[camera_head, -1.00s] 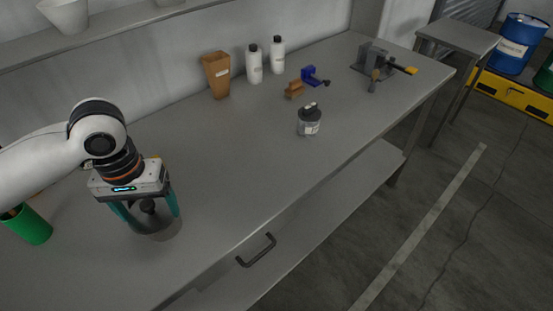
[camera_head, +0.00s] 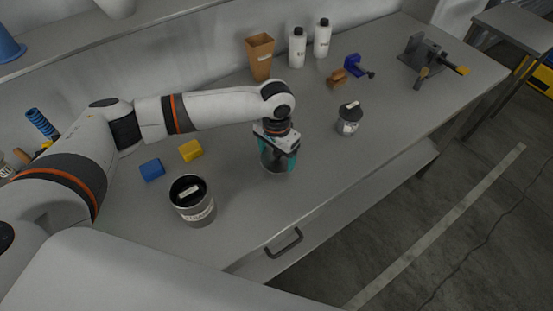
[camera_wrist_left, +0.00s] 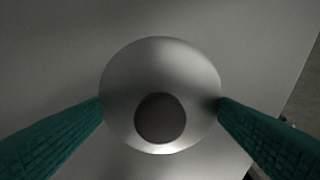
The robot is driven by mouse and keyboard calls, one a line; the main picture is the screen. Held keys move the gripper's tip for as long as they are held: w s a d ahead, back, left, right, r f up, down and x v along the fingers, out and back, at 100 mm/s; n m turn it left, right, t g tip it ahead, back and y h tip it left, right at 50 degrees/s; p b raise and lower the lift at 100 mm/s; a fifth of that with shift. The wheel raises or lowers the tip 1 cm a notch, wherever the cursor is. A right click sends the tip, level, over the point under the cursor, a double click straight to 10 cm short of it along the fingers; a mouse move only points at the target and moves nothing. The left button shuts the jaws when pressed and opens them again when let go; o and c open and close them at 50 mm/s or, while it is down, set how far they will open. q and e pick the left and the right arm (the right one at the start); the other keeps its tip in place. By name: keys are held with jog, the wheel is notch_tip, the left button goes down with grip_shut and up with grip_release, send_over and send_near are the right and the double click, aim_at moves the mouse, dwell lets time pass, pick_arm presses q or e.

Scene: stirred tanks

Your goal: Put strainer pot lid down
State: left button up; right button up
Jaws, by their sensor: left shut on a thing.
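My left gripper (camera_head: 277,165) is shut on the strainer pot lid, a round metallic disc with a dark knob. The lid (camera_wrist_left: 160,75) fills the middle of the left wrist view, between the two teal fingers (camera_wrist_left: 160,112) at its sides. In the head view the gripper points down at the middle of the bench, with the lid low between its fingers. I cannot tell whether the lid touches the bench. An open metal pot (camera_head: 197,213) with a dark inside and a pale label stands upright to the left, apart from the gripper. My right gripper is not in view.
A blue block (camera_head: 152,169) and a yellow block (camera_head: 191,150) lie behind the pot. A small jar (camera_head: 348,121) stands right of the gripper; a brown container (camera_head: 260,58) and white bottles (camera_head: 297,48) stand behind. The bench (camera_head: 320,185) is clear at its front edge.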

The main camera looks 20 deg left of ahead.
aim_at(276, 157)
pick_arm(q)
jog(key=shift+f, duration=1.75)
jog(key=shift+f, duration=0.1)
jog(key=o, duration=0.9)
notch_tip(276, 157, up, 12)
jog(key=shift+r+b, duration=0.15)
jog(key=shift+b, duration=0.75)
